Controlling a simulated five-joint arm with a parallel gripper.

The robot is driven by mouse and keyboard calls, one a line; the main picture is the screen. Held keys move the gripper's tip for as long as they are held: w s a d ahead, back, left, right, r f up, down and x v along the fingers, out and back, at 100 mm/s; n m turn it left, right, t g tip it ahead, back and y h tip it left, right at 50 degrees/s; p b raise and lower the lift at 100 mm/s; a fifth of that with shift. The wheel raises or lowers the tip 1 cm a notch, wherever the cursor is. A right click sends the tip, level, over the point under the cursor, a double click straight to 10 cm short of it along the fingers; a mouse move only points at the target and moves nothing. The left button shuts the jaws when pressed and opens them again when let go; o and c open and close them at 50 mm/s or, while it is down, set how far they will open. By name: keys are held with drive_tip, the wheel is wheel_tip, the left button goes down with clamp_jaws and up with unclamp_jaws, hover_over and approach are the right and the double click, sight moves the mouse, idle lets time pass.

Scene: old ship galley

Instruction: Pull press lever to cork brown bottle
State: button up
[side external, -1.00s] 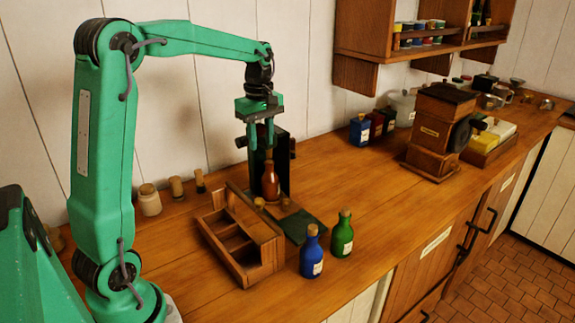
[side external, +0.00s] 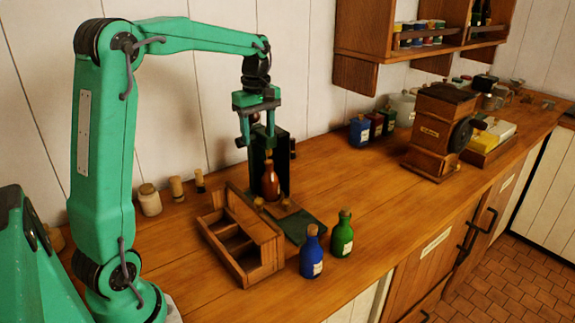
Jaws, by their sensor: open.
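The brown bottle (side external: 270,182) stands upright in front of the dark press (side external: 284,163) near the wall; I cannot tell whether a cork is in its neck. My gripper (side external: 257,139) points down, open, above and slightly left of the bottle, at the height of the press top. Its fingers overlap the upper press in the picture, so I cannot tell whether they touch it. The press lever is not clearly made out behind the fingers. Small corks (side external: 259,202) lie near the bottle's foot.
A wooden divided crate (side external: 268,262) stands in front, left of a dark green mat (side external: 304,228). A blue bottle (side external: 312,255) and a green bottle (side external: 342,236) stand at the front edge. A wooden grinder (side external: 432,135) stands further right. The counter between is clear.

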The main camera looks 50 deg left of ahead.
wheel_tip(320, 180, up, 7)
idle(1.0)
drive_tip(key=shift+d, duration=0.1)
drive_tip(key=s+d+f+m+t, duration=0.2)
drive_tip(key=s+d+f+m, duration=0.2)
drive_tip(key=s+d+m, duration=0.4)
drive_tip(key=s+d+f+m+t, duration=0.3)
drive_tip(key=s+d+m, duration=0.6)
drive_tip(key=s+m, duration=0.1)
drive_tip(key=shift+s+f+t, duration=0.2)
drive_tip(key=shift+f+t, duration=0.1)
drive_tip(key=shift+f, duration=0.05)
